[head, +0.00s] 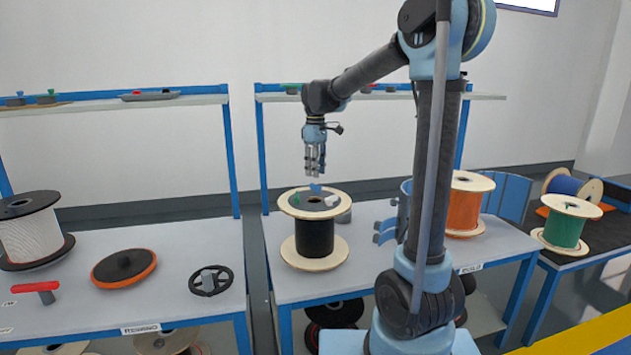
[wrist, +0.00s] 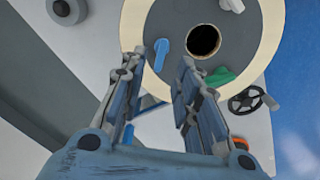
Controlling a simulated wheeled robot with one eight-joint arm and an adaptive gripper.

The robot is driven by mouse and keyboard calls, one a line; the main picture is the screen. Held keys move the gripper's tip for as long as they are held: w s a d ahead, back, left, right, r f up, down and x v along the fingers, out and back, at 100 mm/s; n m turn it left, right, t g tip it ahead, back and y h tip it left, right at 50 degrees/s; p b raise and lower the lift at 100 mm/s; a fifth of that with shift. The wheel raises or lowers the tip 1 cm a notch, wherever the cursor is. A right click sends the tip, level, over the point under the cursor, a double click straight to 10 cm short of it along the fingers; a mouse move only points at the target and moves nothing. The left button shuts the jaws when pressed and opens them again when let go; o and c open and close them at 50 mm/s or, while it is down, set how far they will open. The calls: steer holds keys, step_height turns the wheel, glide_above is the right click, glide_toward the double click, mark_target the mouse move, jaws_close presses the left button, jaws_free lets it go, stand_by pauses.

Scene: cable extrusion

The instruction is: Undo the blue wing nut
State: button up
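The blue wing nut (head: 315,189) stands on the grey disc on top of a black-wound spool (head: 314,238) with pale wooden flanges. In the wrist view the blue wing nut (wrist: 162,53) lies just beyond my fingertips, left of the dark centre hole. A green wing nut (wrist: 218,76) and a white wing nut (wrist: 232,5) sit on the same disc; the white one is cut by the frame edge. My gripper (head: 315,173) points down above the spool. In the wrist view my gripper (wrist: 161,57) is open, its fingers apart with nothing between them.
The spool stands on the middle table (head: 390,268). An orange spool (head: 464,206) stands to its right. The left table holds a white spool (head: 28,232), an orange-rimmed disc (head: 123,267) and a black handwheel (head: 211,281). Shelves run behind.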

step_height(320, 180, up, 6)
steer(key=shift+r, duration=0.15)
stand_by(0.4)
steer(key=s+d+f+m+t, duration=0.1)
steer(key=s+d+f+m, duration=0.4)
steer(key=s+d, duration=0.6)
steer(key=s+d+f+m+t, duration=0.1)
steer(key=s+d+f+m, duration=0.3)
steer(key=s+d+f, duration=0.65)
steer(key=s+f+m, duration=0.3)
steer(key=s+f, duration=0.4)
steer(key=s, duration=0.3)
steer(key=shift+s+d, duration=0.35)
steer(key=shift+s, duration=0.05)
steer(key=shift+f, duration=0.1)
steer(key=shift+w+f, duration=0.2)
steer(key=shift+w, duration=0.25)
